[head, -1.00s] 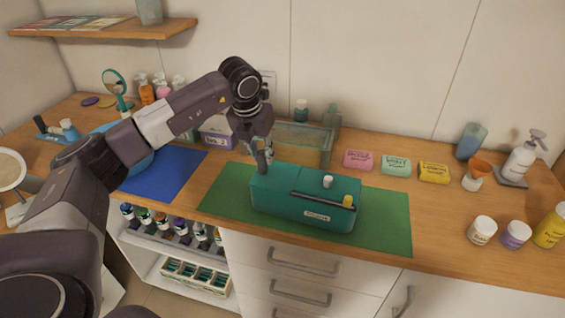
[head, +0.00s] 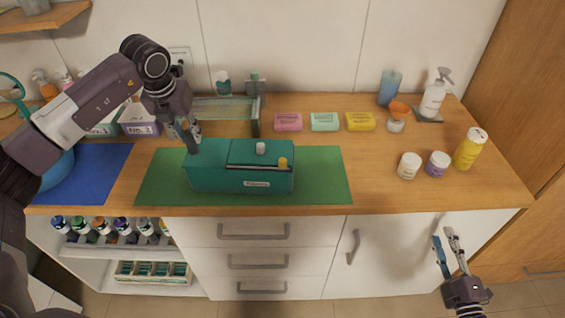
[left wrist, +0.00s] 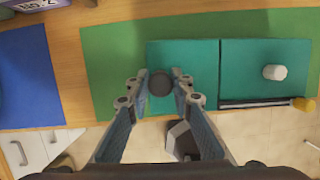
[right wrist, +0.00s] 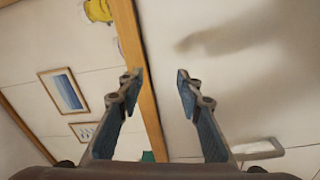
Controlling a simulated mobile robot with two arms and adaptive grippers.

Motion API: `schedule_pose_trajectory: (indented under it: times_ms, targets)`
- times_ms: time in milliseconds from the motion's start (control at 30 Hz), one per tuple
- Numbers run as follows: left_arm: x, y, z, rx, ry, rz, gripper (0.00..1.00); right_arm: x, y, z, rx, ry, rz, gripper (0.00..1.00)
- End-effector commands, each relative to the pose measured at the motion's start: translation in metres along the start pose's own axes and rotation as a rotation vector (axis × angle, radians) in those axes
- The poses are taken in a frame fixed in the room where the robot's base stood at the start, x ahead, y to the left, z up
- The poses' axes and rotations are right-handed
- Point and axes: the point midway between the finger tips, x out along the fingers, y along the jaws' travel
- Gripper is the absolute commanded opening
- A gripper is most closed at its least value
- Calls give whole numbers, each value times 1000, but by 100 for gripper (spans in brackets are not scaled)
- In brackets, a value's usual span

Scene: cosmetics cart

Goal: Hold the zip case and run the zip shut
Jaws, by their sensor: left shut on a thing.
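The zip case (head: 215,181) is a teal box on a green mat (head: 325,178). A dark slot runs along its top right part, with a yellow pull (head: 283,162) at the right end and a white knob (head: 261,148) behind it. My left gripper (head: 189,138) is at the case's left end, shut on a dark round post (left wrist: 160,84) that stands there; the case's top (left wrist: 190,55) shows beyond the fingers in the left wrist view. My right gripper (head: 444,236) is open and empty, low in front of the white cabinet, well right of the case.
Pink (head: 288,122), mint (head: 324,122) and yellow (head: 360,121) soap bars lie behind the mat. Jars, a yellow bottle (head: 469,149) and a pump bottle (head: 433,96) stand at right. A glass rack (head: 224,110) is behind the case.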

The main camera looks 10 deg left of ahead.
Motion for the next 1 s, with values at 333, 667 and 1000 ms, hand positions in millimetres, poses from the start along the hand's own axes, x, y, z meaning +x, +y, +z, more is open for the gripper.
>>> schedule_pose_trajectory:
  times_ms: [333, 667, 1000]
  targets:
    - [-1, 0, 1, -1, -3, -2, 0, 57, 123, -198, -703, 554, 385, 33]
    - [-1, 0, 1, -1, -3, -2, 0, 62, 101, -328, -1180, 810, 484, 33]
    - [-1, 0, 1, -1, -3, -2, 0, 69, 98, -388, -1562, 870, 585, 33]
